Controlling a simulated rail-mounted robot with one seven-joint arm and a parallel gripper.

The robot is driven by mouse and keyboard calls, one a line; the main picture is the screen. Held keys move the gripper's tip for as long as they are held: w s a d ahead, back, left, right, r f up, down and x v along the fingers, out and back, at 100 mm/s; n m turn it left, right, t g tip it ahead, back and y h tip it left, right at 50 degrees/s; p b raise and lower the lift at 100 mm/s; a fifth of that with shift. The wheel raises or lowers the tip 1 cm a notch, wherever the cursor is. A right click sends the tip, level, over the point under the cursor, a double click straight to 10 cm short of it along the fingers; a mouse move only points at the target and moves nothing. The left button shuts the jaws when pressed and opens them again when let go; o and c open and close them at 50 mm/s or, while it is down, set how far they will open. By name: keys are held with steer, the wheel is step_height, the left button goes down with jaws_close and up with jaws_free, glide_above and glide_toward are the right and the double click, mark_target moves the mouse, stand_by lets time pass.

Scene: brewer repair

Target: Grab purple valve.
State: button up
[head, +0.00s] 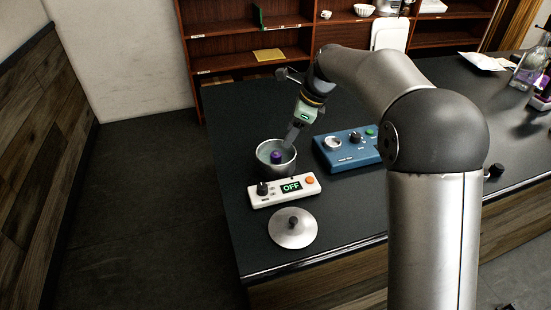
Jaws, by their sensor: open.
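The purple valve (277,157) sits inside a grey metal pot (264,169) near the left side of the dark counter. Its top shows above the greenish contents or inner surface; its lower part is hidden. My gripper (290,143) points down and left at the pot, with its fingertips close to the upper right of the valve. My gripper is open. I cannot tell whether a finger touches the valve or the pot rim.
A white control box (284,190) reading "OFF" stands right in front of the pot. A round metal lid (293,228) lies nearer the counter's front edge. A blue control box (344,151) stands to the right. A small dark object (495,170) and bottles (530,68) are farther right.

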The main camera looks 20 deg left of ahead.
mark_target(277, 154)
steer(key=x, duration=0.6)
steer(key=shift+a+f, duration=0.1)
steer(key=shift+f, duration=0.1)
steer(key=shift+w+p+x, duration=0.2)
steer(key=shift+p+x, duration=0.3)
steer(key=shift+x, duration=0.8)
steer(key=shift+w+p+x, duration=0.25)
steer(key=shift+p+x, duration=0.2)
steer(key=shift+x, duration=0.8)
steer(key=c, duration=1.1)
